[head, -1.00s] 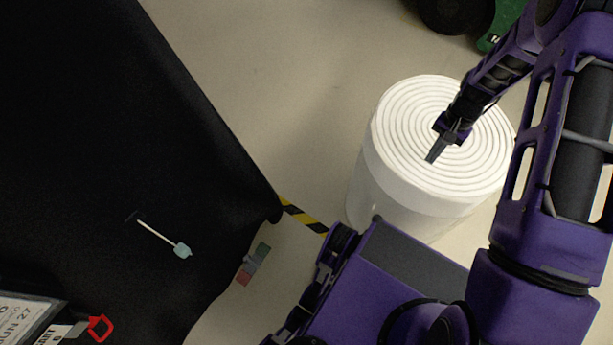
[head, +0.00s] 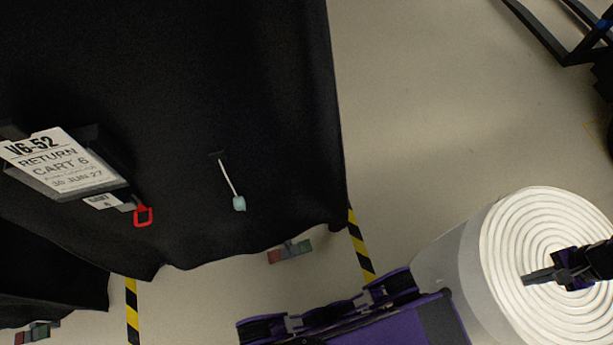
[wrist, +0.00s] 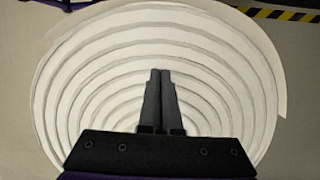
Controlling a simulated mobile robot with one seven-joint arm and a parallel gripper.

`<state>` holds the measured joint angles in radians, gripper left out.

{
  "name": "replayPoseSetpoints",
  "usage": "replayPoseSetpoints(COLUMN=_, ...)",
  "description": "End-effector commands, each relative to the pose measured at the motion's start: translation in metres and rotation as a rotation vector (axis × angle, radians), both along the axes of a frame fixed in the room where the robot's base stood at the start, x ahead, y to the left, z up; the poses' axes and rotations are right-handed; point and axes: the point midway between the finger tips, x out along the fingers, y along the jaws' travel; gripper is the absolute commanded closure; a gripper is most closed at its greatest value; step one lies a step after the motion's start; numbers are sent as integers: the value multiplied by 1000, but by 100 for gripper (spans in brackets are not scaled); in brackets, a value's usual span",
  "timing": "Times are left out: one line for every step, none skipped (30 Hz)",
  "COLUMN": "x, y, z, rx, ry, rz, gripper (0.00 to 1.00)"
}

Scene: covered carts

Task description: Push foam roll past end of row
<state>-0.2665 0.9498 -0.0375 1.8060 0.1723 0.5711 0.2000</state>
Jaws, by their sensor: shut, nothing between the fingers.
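The foam roll (head: 440,268) is a large white roll standing upright on the floor at the lower right of the head view, its spiral end facing up. In the wrist view the roll's spiral top (wrist: 230,60) fills most of the picture. My gripper (head: 528,279) is shut and empty, with its fingers over the spiral top. In the wrist view the fingers (wrist: 160,72) lie together over the spiral. I cannot tell whether the fingertips touch the foam. The row's end cart (head: 290,90) is under a black cover at the left, apart from the roll.
A sign (head: 62,160) reading "V6-52 RETURN CART 6" and a red tag (head: 143,216) hang on the black cover. Yellow-black floor tape (head: 360,245) runs between cart and roll. A dark metal frame (head: 570,45) stands at the upper right. Floor between is clear.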

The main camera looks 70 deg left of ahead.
Motion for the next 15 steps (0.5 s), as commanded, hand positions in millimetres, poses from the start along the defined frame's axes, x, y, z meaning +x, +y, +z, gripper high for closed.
replayPoseSetpoints(x=8, y=-4, z=-5, rx=-5, ry=-25, rz=-5, gripper=100)
replayPoseSetpoints(x=8, y=-4, z=-3, rx=-5, ry=-26, rz=-5, gripper=100)
replayPoseSetpoints(x=8, y=-4, z=0, rx=-4, ry=-26, rz=-5, gripper=100)
replayPoseSetpoints(x=8, y=-4, z=3, rx=-4, ry=-26, rz=-5, gripper=100)
replayPoseSetpoints(x=8, y=-4, z=6, rx=-4, ry=-27, rz=-4, gripper=100)
replayPoseSetpoints(x=8, y=-4, z=9, rx=-4, ry=-27, rz=-4, gripper=100)
replayPoseSetpoints(x=8, y=-4, z=10, rx=-4, ry=-26, rz=-4, gripper=100)
replayPoseSetpoints(x=8, y=-4, z=10, rx=-4, ry=-25, rz=-4, gripper=100)
replayPoseSetpoints(x=7, y=-3, z=9, rx=-3, ry=-24, rz=-3, gripper=100)
replayPoseSetpoints(x=7, y=-3, z=9, rx=-2, ry=-23, rz=-3, gripper=100)
replayPoseSetpoints(x=6, y=-2, z=9, rx=-2, ry=-22, rz=-2, gripper=100)
replayPoseSetpoints(x=6, y=-2, z=10, rx=-2, ry=-22, rz=-2, gripper=100)
replayPoseSetpoints(x=6, y=-2, z=10, rx=-2, ry=-21, rz=-2, gripper=100)
replayPoseSetpoints(x=6, y=-2, z=10, rx=-1, ry=-21, rz=-2, gripper=100)
replayPoseSetpoints(x=6, y=-2, z=11, rx=0, ry=-20, rz=-1, gripper=100)
